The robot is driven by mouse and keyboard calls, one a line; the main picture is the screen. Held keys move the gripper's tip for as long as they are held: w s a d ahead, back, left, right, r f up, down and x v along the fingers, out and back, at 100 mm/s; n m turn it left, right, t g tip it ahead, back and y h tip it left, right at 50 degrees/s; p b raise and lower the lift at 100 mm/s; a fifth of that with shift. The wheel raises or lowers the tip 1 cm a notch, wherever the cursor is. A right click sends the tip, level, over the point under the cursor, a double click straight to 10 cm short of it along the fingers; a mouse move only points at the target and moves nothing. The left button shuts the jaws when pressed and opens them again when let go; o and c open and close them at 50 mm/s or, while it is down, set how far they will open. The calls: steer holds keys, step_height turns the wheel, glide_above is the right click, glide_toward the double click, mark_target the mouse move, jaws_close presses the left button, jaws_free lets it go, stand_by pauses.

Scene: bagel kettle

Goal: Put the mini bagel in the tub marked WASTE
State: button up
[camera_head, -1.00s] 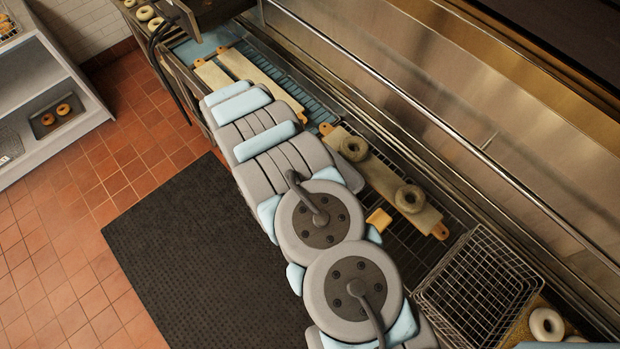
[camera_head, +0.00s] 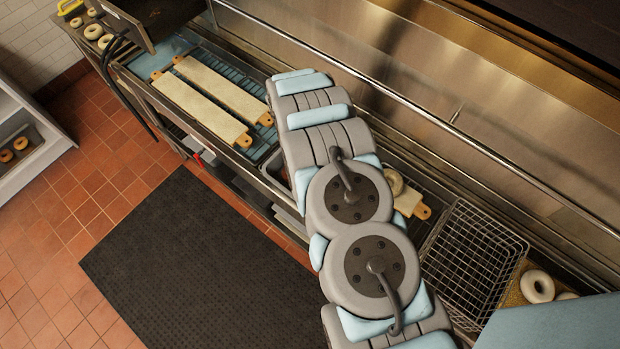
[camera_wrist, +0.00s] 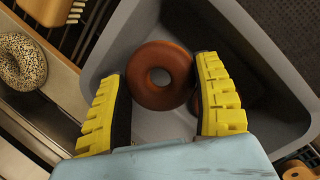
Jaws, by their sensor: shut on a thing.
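A glossy brown bagel (camera_wrist: 160,57) is between the yellow ribbed fingers of my gripper (camera_wrist: 163,85) in the wrist view; the gripper is shut on it. Below the bagel is a grey tub (camera_wrist: 118,52), and the bagel appears over its opening. No marking shows on the tub, so I cannot tell if it is the WASTE one. Something brown shows partly behind the right finger, inside the tub; I cannot tell what.
A seeded bagel (camera_wrist: 20,62) lies left of the tub in the wrist view. In the head view, two long boards (camera_head: 203,107) lie on the counter, a wire basket (camera_head: 472,262) stands right of my arm, and a pale bagel (camera_head: 537,286) lies beyond it.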

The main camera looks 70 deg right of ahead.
steer(key=shift+a+f+p, duration=0.1)
steer(key=shift+f+p, duration=0.6)
steer(key=shift+f, duration=2.3)
steer(key=shift+f, duration=0.15)
steer(key=o, duration=1)
steer(key=shift+o, duration=0.2)
steer(key=shift+r, duration=0.25)
steer(key=shift+b+v, duration=0.95)
steer(key=shift+v, duration=1.95)
steer(key=shift+b+v, duration=0.85)
steer(key=shift+v, duration=2.2)
